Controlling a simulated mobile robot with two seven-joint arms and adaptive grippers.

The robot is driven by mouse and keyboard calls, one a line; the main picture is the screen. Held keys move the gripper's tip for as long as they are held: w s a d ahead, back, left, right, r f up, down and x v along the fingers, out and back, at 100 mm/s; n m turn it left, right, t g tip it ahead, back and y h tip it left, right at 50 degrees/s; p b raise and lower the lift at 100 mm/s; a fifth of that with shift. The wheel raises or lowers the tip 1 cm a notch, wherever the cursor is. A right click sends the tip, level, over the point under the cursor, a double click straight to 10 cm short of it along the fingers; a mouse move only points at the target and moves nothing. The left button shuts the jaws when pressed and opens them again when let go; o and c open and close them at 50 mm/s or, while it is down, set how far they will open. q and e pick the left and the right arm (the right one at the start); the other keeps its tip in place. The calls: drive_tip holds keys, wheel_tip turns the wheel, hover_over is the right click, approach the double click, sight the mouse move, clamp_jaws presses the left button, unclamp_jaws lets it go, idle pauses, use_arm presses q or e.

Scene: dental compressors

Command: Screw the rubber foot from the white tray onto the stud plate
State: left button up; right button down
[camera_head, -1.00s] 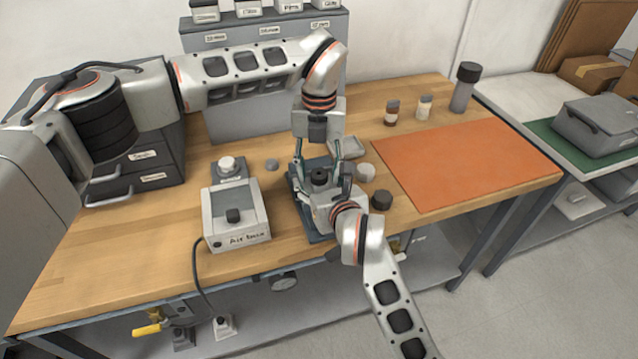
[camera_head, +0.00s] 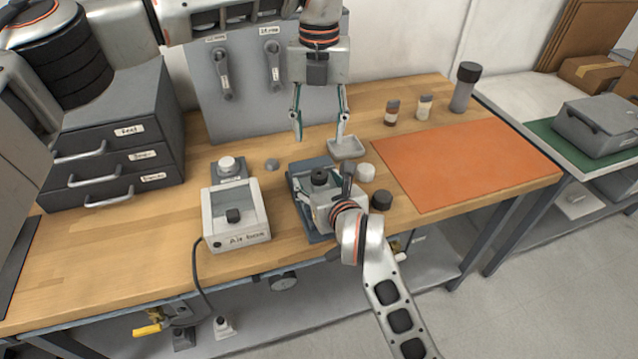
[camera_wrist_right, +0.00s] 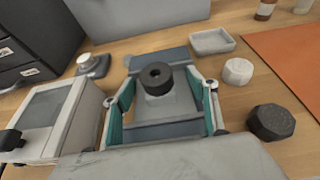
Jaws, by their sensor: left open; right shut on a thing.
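The black rubber foot (camera_head: 319,176), a short ring with a centre hole, sits upright on top of the grey stud plate; it also shows in the right wrist view (camera_wrist_right: 156,77). The stud plate (camera_wrist_right: 165,110) rests on a blue-grey base (camera_head: 318,238). My right gripper (camera_wrist_right: 165,98) is shut on the stud plate, one finger on each side. Any stud is hidden under the foot. My left gripper (camera_head: 319,138) is open and empty, above and behind the foot, clear of it. The small white tray (camera_head: 347,150) looks empty; it also shows in the right wrist view (camera_wrist_right: 212,42).
A white octagonal knob (camera_head: 365,172) and a black one (camera_head: 381,200) stand close right of the base. A labelled air box (camera_head: 236,218) is at the left. Drawers (camera_head: 115,150) and a grey panel (camera_head: 240,110) stand behind. The orange mat (camera_head: 465,165) is clear.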

use_arm(q)
drive_tip(key=shift+r, duration=0.3)
use_arm(e)
drive_tip(key=c, duration=0.7)
unclamp_jaws()
drive_tip(key=shift+o, duration=0.2)
drive_tip(key=v, duration=1.2)
